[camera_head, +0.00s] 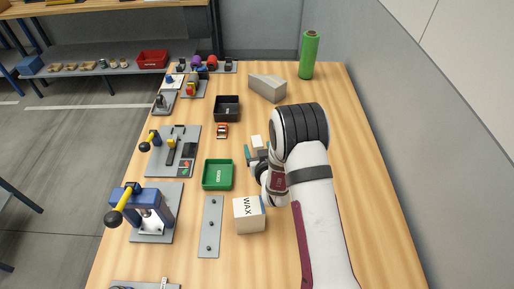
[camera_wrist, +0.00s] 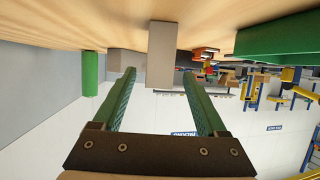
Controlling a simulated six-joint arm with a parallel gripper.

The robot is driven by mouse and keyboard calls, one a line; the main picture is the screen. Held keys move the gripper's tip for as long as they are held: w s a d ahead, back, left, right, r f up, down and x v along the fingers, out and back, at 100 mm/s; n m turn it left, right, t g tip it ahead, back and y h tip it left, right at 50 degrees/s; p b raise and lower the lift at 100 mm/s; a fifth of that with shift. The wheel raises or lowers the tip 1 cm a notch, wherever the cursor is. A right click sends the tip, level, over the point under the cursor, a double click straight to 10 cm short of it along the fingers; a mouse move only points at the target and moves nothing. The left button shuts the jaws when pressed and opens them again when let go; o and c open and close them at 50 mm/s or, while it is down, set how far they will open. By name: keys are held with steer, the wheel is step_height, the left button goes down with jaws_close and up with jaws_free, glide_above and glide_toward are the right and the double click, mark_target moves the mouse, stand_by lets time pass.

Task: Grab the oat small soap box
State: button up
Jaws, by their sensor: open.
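A small pale oat-coloured box (camera_head: 256,142), which looks like the soap box, stands on the wooden table just beyond my gripper (camera_head: 254,154) in the head view. My wrist and arm hide part of the area around it. In the wrist view, the picture is turned over, with the table at the top. There the box (camera_wrist: 160,55) shows as a plain greyish-beige block ahead, lined up between the two green fingers of my gripper (camera_wrist: 158,74). The fingers are apart with nothing between them. No label shows on the box.
A white WAX box (camera_head: 249,219) and a green bin (camera_head: 218,175) stand nearer, left of my arm. The table's right strip is clear.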

steer(key=x, duration=0.3)
steer(key=shift+f, duration=0.1)
jaws_close()
